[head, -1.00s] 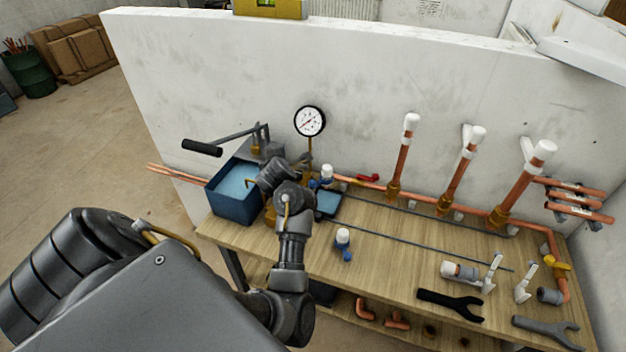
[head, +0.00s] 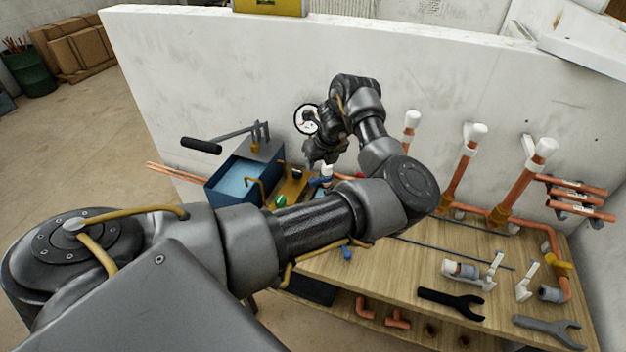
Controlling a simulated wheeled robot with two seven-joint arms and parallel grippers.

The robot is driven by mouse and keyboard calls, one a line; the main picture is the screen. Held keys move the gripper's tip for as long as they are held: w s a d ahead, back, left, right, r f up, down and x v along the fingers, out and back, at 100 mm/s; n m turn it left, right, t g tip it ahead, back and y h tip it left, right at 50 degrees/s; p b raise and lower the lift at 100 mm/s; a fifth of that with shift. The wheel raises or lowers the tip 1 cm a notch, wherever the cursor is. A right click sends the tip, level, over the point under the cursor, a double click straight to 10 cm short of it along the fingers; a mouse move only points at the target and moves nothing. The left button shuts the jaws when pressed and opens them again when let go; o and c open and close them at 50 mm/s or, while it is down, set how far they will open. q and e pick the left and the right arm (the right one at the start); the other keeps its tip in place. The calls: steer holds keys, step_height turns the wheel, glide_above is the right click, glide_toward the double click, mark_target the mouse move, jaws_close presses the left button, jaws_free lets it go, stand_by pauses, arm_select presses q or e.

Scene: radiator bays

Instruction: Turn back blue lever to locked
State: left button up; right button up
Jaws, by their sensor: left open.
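The back blue lever (head: 314,183) shows as a small blue piece at the valve with a white cap (head: 327,170), by the copper pipe at the back of the bench. My arm hides part of it, so its angle cannot be told. My left gripper (head: 318,161) is open and points down just above and beside this valve, in front of the gauge. Whether it touches the lever cannot be told. A second, front blue lever (head: 347,253) shows partly below my left forearm. My right gripper is not in view.
A blue water tank (head: 225,192) with a black-handled pump lever (head: 202,146) stands at the left of the bench. A pressure gauge (head: 304,119) is partly hidden. Capped copper risers (head: 464,165) stand to the right. A black wrench (head: 450,303) lies in front.

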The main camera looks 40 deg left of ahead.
mark_target(312, 179)
arm_select(q)
steer(key=b+x, duration=0.5)
steer(key=x, duration=0.4)
steer(key=shift+a, duration=0.1)
steer(key=shift+w+a+f, duration=0.1)
steer(key=shift+a+f, duration=0.05)
steer(key=shift+f, duration=0.6)
jaws_close()
